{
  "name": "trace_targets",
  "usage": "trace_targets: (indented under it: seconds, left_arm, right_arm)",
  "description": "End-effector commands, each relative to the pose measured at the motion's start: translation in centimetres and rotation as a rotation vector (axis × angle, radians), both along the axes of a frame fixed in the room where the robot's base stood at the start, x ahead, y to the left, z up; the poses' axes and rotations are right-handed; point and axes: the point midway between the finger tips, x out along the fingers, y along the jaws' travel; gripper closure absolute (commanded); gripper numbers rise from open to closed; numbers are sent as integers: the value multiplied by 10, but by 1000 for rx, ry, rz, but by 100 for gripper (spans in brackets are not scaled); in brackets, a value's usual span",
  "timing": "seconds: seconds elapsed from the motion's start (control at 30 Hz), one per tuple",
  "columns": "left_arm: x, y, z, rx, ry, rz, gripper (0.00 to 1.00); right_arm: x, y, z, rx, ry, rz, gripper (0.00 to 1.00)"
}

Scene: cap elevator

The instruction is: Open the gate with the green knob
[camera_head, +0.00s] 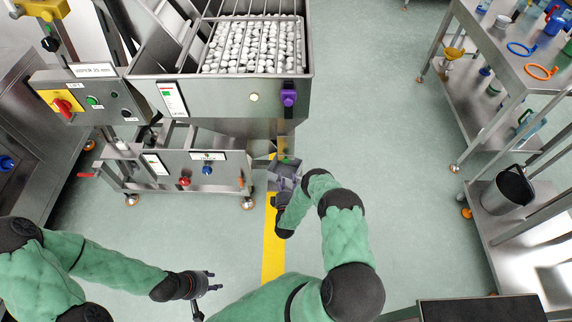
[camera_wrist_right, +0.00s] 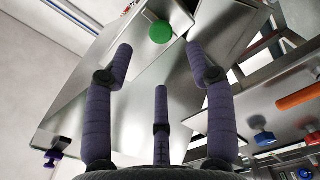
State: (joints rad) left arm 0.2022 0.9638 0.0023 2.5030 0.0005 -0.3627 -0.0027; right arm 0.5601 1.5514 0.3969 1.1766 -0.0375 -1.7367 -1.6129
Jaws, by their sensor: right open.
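The green knob (camera_wrist_right: 160,32) is a round cap on a sloped steel plate (camera_wrist_right: 150,75), seen at the top of the right wrist view. In the head view the knob (camera_head: 284,161) is a small green spot at the machine's lower right, partly hidden by my right gripper (camera_head: 285,172). My right gripper also shows in the right wrist view (camera_wrist_right: 160,58), with its fingers spread and empty. The knob lies just beyond the fingertips, roughly between the two outer fingers; I see no contact. My left gripper (camera_head: 210,282) is open and empty over the floor.
The steel hopper (camera_head: 140,88) holds many white caps. A purple knob (camera_head: 289,96) is on its front. The lower frame has red (camera_head: 185,181) and blue knobs (camera_head: 207,171). The control box (camera_head: 77,95) is left. A tool table (camera_head: 500,50) stands right; floor between is clear.

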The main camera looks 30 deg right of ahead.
Motion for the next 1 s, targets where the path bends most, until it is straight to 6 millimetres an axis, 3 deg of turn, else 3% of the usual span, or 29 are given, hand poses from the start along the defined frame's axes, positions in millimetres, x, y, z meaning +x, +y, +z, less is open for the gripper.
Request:
trace_targets:
  seconds: [0.43, 0.63, 0.93, 1.0]
  left_arm:
    - [0, 0, -30, 0, 1, 1, 60]
    - [0, 0, -34, 0, 1, 1, 60]
    - [0, 0, -33, 0, 1, 0, 60]
    - [0, 0, -33, 0, 1, 1, 60]
  right_arm:
    - [63, -38, -2, 3, -2, 0, 44]
    - [74, -45, -1, 3, -1, 0, 44]
    - [75, -46, 0, 4, 0, 1, 44]
    - [75, -46, 0, 4, 0, 1, 64]
